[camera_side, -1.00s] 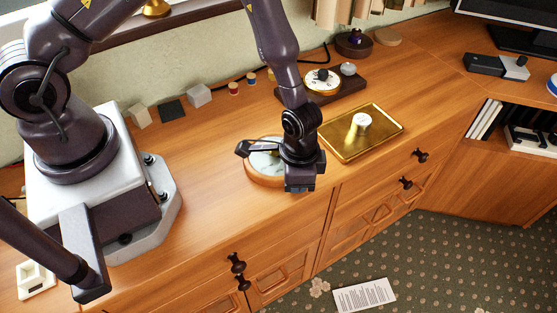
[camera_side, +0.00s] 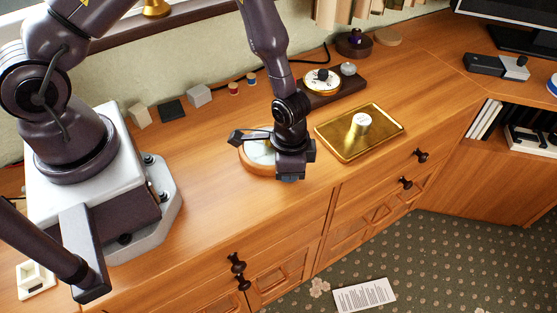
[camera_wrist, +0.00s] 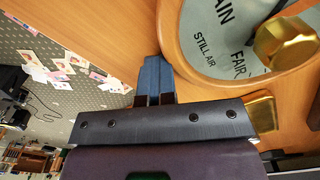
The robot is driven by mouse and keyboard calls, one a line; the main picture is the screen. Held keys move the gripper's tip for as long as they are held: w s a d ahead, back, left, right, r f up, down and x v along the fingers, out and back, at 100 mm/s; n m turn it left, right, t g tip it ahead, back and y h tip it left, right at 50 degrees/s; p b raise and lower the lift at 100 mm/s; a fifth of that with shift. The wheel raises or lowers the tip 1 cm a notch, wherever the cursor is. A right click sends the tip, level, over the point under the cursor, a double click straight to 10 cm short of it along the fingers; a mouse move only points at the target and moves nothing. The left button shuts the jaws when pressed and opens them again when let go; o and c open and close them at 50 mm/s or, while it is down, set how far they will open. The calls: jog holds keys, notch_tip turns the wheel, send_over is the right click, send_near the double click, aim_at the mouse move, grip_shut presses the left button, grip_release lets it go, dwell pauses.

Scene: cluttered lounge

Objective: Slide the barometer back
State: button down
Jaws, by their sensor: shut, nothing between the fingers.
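The barometer (camera_side: 247,163) is a round dial with a wooden rim, lying flat on the wooden sideboard in the side view. My gripper stands at its front right side and hides part of it. In the wrist view the barometer's rim (camera_wrist: 172,45) and its pale face with the words "STILL AIR" and "FAIR" fill the top right. My gripper (camera_side: 290,178) is shut and empty, low over the sideboard. In the wrist view its closed fingers (camera_wrist: 154,72) are beside the rim, touching it or very close; I cannot tell which.
A gold tray (camera_side: 335,148) with a white cup-like piece (camera_side: 361,123) lies to the right. Behind are a dark stand (camera_side: 343,89) with a small dial and several small blocks along the wall. The sideboard's front edge is close to my gripper.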

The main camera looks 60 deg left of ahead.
aim_at(268, 145)
jog(key=shift+a, duration=4.8)
jog(key=shift+d+r, duration=0.1)
jog(key=shift+d, duration=0.75)
jog(key=shift+r, duration=3.4)
jog(key=shift+s+a, duration=0.1)
jog(key=shift+s, duration=0.1)
jog(key=s+a, duration=0.1)
jog(key=s+a+r+g, duration=0.1)
jog(key=shift+s+r+n+y, duration=0.2)
jog(key=shift+s+n+y, duration=0.1)
jog(key=shift+y, duration=0.1)
jog(key=s+r+n+t, duration=0.1)
jog(key=s+r+t, duration=0.1)
jog(key=r, duration=0.7)
jog(key=s+r+n+t, duration=0.2)
jog(key=s+r, duration=0.2)
jog(key=r, duration=0.5)
jog(key=s+r+n+t, duration=0.2)
jog(key=s+r, duration=0.1)
jog(key=r, duration=0.5)
jog(key=shift+s+a+r+t+h, duration=0.25)
jog(key=shift+a+r+t+h, duration=0.05)
jog(key=shift+a+r+h, duration=0.1)
